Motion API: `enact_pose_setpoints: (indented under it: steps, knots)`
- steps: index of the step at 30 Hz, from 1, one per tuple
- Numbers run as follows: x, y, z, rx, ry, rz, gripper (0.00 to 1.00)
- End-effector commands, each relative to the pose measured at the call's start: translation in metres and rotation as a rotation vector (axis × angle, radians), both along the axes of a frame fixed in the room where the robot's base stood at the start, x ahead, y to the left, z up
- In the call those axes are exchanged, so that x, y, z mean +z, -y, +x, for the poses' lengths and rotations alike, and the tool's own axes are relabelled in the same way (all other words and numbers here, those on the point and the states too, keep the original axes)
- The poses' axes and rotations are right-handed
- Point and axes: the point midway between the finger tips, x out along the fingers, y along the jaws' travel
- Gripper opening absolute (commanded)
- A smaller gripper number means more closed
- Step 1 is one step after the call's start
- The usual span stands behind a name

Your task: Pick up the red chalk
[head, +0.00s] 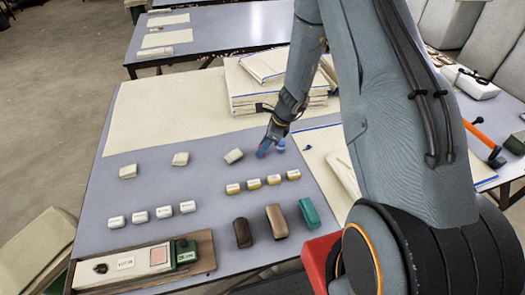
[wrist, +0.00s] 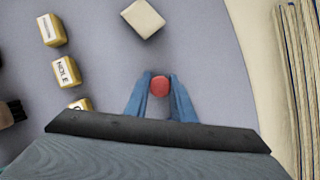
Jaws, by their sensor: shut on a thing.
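The red chalk (wrist: 160,86) shows as a small round red piece between the two blue fingers in the wrist view. My gripper (wrist: 160,79) is shut on it, with a finger against each side. In the head view my gripper (head: 272,149) is low over the grey-blue table (head: 215,200), near the stacked cloth. The chalk cannot be made out there. I cannot tell whether the chalk is touching the table or just above it.
A white block (wrist: 143,18) lies ahead of the fingers. Several yellow-and-white labelled blocks (head: 253,184) form a row in front of my gripper. Folded cloth is stacked (head: 255,95) behind it. Brown and green blocks (head: 309,213) stand near the front edge.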

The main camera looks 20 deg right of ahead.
Motion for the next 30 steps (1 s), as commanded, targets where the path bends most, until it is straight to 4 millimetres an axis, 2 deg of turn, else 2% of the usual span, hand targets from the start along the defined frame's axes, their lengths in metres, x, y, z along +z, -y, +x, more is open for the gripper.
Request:
enact_pose_setpoints:
  steps: [6, 11, 14, 24, 30]
  knots:
    - [0.002, 0.0, 0.0, 0.001, 0.001, -0.001, 0.0]
    - [0.01, 0.0, 0.001, 0.001, 0.002, -0.001, 0.0]
    - [0.022, 0.0, 0.001, 0.002, 0.004, -0.001, 0.0]
    - [0.079, 0.0, 0.001, 0.001, 0.003, 0.0, 0.0]
    - [0.097, 0.0, 0.001, 0.0, 0.001, 0.0, 0.0]
